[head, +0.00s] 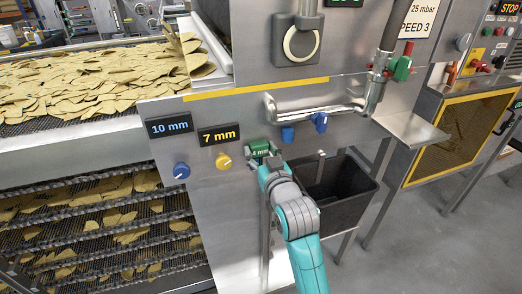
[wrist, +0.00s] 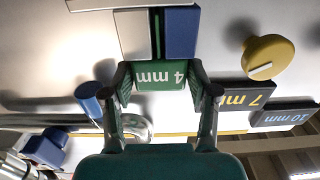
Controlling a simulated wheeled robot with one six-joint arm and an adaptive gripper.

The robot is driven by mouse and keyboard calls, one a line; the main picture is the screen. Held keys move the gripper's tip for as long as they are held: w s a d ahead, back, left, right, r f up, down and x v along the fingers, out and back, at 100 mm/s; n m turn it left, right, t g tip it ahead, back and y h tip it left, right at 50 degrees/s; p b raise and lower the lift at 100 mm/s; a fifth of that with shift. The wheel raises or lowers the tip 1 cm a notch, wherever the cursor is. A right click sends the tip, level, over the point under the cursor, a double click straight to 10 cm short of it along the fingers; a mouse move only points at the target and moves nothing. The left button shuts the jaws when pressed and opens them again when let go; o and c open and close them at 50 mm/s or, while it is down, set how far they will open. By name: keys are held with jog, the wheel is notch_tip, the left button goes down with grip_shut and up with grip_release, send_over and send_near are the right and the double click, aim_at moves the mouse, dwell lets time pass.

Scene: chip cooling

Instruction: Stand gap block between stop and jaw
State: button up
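The green gap block marked "4 mm" (wrist: 160,76) is between the two fingers of my gripper (wrist: 160,88), which look shut on its sides. It also shows in the head view (head: 260,148), at the tip of my gripper (head: 262,156). In the wrist view, a thin green strip runs from the block between a pale grey piece (wrist: 131,35) and a blue piece (wrist: 181,33), seemingly the stop and jaw. Narrow dark lines show beside the strip. Which piece is the stop and whether the strip touches either, I cannot tell. My gripper hides this spot in the head view.
A yellow knob (head: 223,161) and blue knob (head: 181,170) sit left, under the "7 mm" (head: 218,134) and "10 mm" (head: 170,125) signs. Blue parts (head: 288,134) and a steel pipe (head: 315,107) are right of my gripper.

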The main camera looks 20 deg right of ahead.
jog(key=shift+o, duration=1.1)
jog(key=shift+s, duration=0.1)
jog(key=s, duration=1.2)
